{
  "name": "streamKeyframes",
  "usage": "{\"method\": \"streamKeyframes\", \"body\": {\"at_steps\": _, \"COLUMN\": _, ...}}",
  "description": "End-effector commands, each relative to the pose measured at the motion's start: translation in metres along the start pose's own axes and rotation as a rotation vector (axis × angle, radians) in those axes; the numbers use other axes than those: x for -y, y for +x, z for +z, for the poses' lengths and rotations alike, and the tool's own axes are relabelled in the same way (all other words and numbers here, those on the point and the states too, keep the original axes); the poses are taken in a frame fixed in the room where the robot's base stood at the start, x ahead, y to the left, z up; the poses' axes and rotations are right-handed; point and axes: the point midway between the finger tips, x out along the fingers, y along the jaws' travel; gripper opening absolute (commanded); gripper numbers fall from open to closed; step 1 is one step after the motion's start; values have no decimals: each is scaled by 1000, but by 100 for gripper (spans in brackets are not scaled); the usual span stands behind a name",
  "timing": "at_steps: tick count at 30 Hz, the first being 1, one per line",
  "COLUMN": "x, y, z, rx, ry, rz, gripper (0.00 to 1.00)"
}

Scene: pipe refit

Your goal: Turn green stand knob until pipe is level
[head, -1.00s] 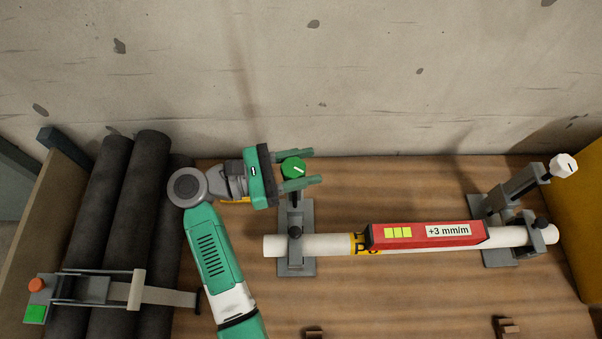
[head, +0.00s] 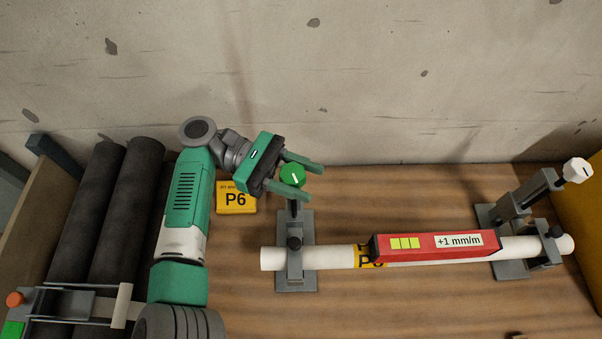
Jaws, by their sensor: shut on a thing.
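The green stand knob (head: 292,177) is at the top of the left grey stand (head: 307,274), with a white line on its face. My gripper (head: 303,181) reaches in from the left, its two fingers on either side of the knob and shut on it. The white pipe (head: 328,257) lies across the left stand and the right stand (head: 510,268). A red level (head: 436,245) sits on the pipe; its display reads +1 mm/m beside yellow bars.
A white knob (head: 577,170) tops the right stand. A yellow P6 block (head: 236,198) lies on the wooden surface behind my arm. Dark rollers (head: 93,200) and a device with orange and green buttons (head: 14,299) are at left. A concrete wall closes the back.

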Motion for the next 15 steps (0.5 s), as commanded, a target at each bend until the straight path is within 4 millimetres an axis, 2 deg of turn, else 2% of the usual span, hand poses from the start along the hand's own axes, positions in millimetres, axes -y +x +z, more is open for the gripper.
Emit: {"method": "streamKeyframes", "body": {"at_steps": 15, "x": 0, "y": 1, "z": 2, "rx": 1, "ry": 4, "rz": -36, "gripper": 20}}
